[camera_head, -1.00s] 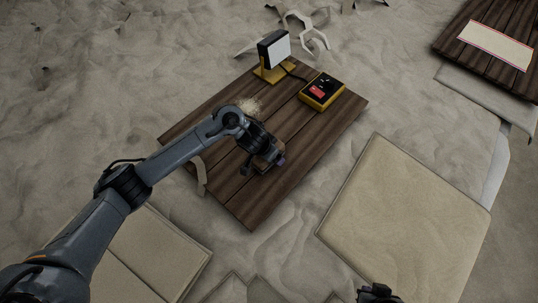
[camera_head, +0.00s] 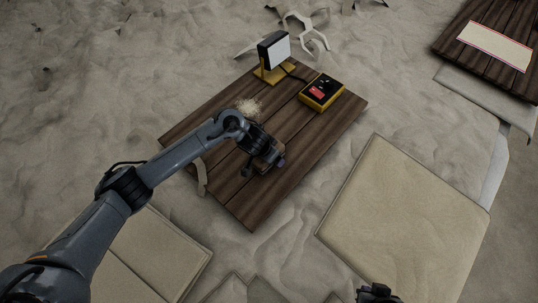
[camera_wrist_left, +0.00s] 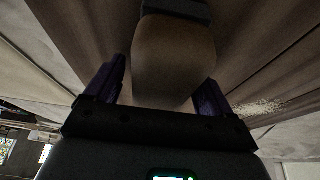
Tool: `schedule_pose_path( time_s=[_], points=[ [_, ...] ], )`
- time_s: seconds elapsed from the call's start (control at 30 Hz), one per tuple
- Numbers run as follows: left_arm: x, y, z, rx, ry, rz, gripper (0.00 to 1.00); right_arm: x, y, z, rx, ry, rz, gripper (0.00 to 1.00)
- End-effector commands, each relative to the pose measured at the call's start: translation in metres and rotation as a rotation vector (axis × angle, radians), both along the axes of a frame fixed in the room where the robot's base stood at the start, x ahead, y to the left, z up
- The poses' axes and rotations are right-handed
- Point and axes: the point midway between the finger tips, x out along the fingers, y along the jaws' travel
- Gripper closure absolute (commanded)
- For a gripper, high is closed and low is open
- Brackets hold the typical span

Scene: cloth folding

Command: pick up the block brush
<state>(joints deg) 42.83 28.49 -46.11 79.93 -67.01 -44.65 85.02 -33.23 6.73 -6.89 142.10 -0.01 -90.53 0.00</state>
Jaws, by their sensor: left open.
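The block brush, a brown block with a dark part at one end, shows in the left wrist view (camera_wrist_left: 174,52) between my left gripper's fingers. In the head view only a small brown part of it (camera_head: 264,156) shows, mostly hidden under the gripper. My left gripper (camera_head: 262,167) is low over the wooden board, open, with one finger on each side of the block; its dark purple fingers also show in the left wrist view (camera_wrist_left: 163,88). Contact cannot be told. My right gripper (camera_head: 378,293) only partly shows at the bottom edge.
The wooden board (camera_head: 252,213) also carries a yellow-based lamp (camera_head: 274,55), a yellow and black box (camera_head: 321,92) and a pale heap of bristly material or crumbs (camera_head: 248,106). A beige pad (camera_head: 410,215) lies to the right on sand. The board's lower part is clear.

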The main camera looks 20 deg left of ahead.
Motion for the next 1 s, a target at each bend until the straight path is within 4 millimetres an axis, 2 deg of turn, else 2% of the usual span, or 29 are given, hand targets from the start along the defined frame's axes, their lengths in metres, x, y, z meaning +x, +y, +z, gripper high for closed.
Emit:
schedule_pose_path(
  time_s=[0.17, 0.57, 1.0],
  points=[
    [0.0000, -0.0001, -0.0001, 0.000, 0.000, 0.000, 0.17, -0.0002, -0.0009, -0.0004, -0.004, 0.000, 0.002, 1.00],
    [0.0001, -0.0001, 0.0002, 0.000, 0.000, 0.000, 0.76, -0.0003, -0.0014, -0.0006, -0.006, 0.001, 0.003, 1.00],
    [0.0012, -0.0001, 0.0044, -0.001, -0.004, -0.002, 0.76, -0.0003, -0.0004, -0.0076, -0.001, 0.001, 0.001, 1.00]
  ],
)
